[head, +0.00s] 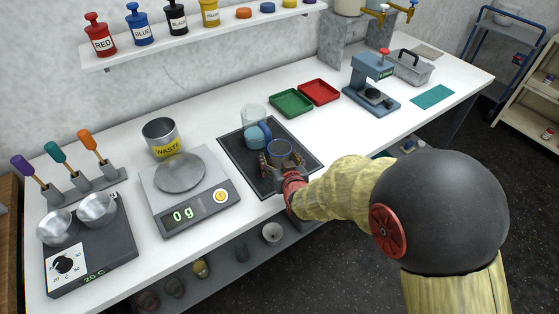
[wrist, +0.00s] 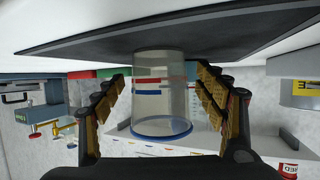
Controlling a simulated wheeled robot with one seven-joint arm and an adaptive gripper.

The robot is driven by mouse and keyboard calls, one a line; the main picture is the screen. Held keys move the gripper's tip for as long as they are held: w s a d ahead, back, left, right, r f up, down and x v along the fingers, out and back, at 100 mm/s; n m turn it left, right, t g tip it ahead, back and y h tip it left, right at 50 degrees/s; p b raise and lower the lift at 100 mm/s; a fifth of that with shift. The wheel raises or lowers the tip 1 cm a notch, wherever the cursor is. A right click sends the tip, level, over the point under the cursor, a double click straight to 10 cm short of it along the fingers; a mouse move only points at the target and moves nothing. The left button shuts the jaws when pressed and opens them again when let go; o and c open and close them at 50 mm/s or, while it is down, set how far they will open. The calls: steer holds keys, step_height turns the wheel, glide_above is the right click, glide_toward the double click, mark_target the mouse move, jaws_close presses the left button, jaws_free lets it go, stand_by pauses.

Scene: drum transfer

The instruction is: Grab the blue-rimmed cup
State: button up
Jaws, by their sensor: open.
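The blue-rimmed cup (head: 281,147) is clear and stands upright on a black mat (head: 236,146) on the white counter. In the wrist view, which is upside down, the cup (wrist: 160,105) shows whole, with its blue rim low in the picture and its base on the mat (wrist: 90,45). My gripper (head: 281,164) is open at the near side of the cup. In the wrist view my gripper (wrist: 163,78) has one finger on each side of the cup, with a visible gap on both sides. The fingers hold nothing.
A clear beaker (head: 252,113) with something blue by it stands just behind the cup on the mat. A scale (head: 184,200) is to the left, with a waste can (head: 160,136) behind it. Green (head: 291,103) and red (head: 320,91) trays lie behind right.

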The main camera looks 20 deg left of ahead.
steer(key=shift+c, duration=1.3)
steer(key=c, duration=0.7)
steer(key=shift+c, duration=0.2)
